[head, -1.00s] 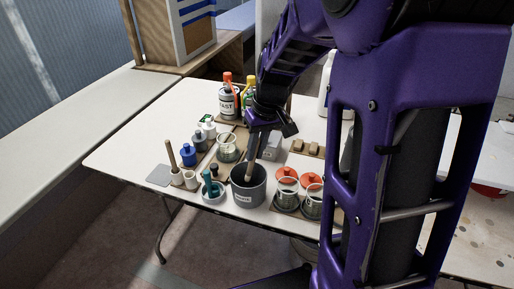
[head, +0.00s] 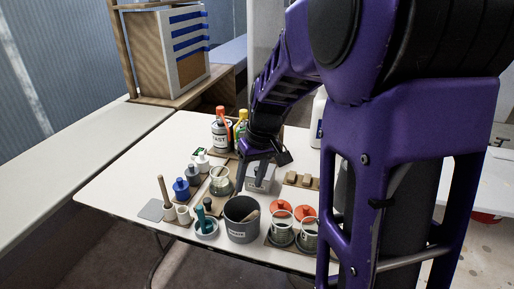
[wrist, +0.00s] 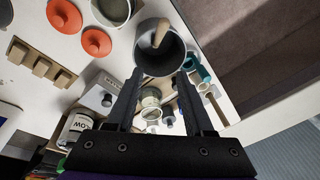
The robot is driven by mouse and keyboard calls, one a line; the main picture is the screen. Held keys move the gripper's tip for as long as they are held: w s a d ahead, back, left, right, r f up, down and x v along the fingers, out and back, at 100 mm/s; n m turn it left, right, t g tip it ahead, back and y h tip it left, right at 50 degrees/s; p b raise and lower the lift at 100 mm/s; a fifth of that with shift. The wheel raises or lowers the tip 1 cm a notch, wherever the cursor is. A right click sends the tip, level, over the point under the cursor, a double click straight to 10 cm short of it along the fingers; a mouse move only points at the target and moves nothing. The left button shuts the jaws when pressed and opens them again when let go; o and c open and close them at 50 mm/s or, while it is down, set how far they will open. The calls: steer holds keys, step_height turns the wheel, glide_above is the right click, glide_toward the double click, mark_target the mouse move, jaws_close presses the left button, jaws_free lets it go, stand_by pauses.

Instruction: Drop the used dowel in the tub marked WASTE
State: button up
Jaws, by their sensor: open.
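The grey WASTE tub (head: 241,232) stands near the front of the white table, its label facing me. It also shows in the wrist view (wrist: 144,58), just beyond my fingertips. The used dowel (wrist: 161,32), a pale wooden stick, leans inside the tub with its upper end near the rim; its tip shows in the head view (head: 251,215). Its lower end is hidden by the tub in the head view. My gripper (wrist: 158,80) is open and empty, with its fingers apart above the tub and clear of the dowel.
Another stick (head: 163,188) stands in a small cup. A glass jar (head: 221,182) and several bottles are behind.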

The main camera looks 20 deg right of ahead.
steer(key=p+v, duration=0.3)
steer(key=v, duration=1.2)
steer(key=shift+r, duration=0.3)
